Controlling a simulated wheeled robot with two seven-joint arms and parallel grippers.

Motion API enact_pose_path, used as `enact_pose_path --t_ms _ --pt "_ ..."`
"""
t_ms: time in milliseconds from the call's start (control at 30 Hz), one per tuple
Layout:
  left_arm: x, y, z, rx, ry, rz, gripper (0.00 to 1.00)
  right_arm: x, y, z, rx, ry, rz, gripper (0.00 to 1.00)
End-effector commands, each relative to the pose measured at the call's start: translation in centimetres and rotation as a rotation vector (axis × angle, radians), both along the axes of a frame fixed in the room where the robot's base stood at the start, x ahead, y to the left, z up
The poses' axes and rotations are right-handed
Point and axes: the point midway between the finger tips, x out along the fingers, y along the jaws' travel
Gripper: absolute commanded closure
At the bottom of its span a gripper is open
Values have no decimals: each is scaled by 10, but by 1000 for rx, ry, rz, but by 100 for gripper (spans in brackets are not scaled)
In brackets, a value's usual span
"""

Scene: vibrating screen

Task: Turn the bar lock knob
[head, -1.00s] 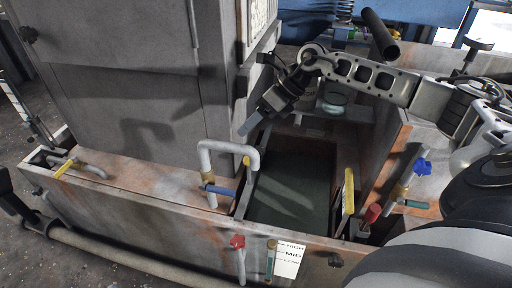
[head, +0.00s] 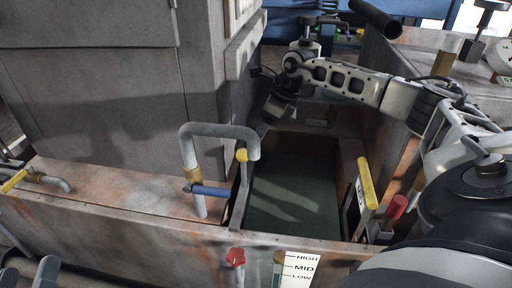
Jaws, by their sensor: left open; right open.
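My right gripper (head: 263,128) hangs over the back edge of the open tank, beside the grey cabinet. It is open, seen from the side, with nothing visible in it. My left gripper (head: 29,274) shows only partly at the bottom left corner, open and empty. A dark round-topped knob on a post (head: 487,14) stands at the far top right, and a similar knob (head: 309,20) stands behind my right wrist. I cannot tell which is the bar lock knob. Neither gripper touches either one.
The grey cabinet (head: 90,90) fills the left. A bent grey pipe (head: 220,131) with a blue-handled valve (head: 210,191) stands before the tank (head: 295,190). A yellow-topped bar (head: 367,184) and red handle (head: 396,208) stand right of it. A level gauge (head: 296,266) is in front.

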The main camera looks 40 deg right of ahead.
Motion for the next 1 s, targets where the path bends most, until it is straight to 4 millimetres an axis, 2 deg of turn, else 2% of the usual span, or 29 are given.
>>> enact_pose_path --t_ms 33,100,300,500,733,767,900,1000 --pt "3 1 4 19 -70 7 48 4 3 -15 1 0 0 39" --pt "5 2 14 41 -157 18 48 9 5 -28 1 0 0 39" --pt "5 3 37 86 -351 40 48 18 10 -52 1 -2 0 39" --pt "4 4 48 101 -426 49 48 22 12 -60 0 -1 0 39" --pt "3 4 49 102 -431 49 48 22 12 -59 0 -1 0 39" --pt "3 4 49 102 -431 49 48 22 12 -59 0 -1 0 41" --pt "4 4 49 101 -430 49 48 22 12 -59 0 -1 0 80" --pt "3 4 49 101 -430 49 48 22 12 -59 0 -1 0 83"
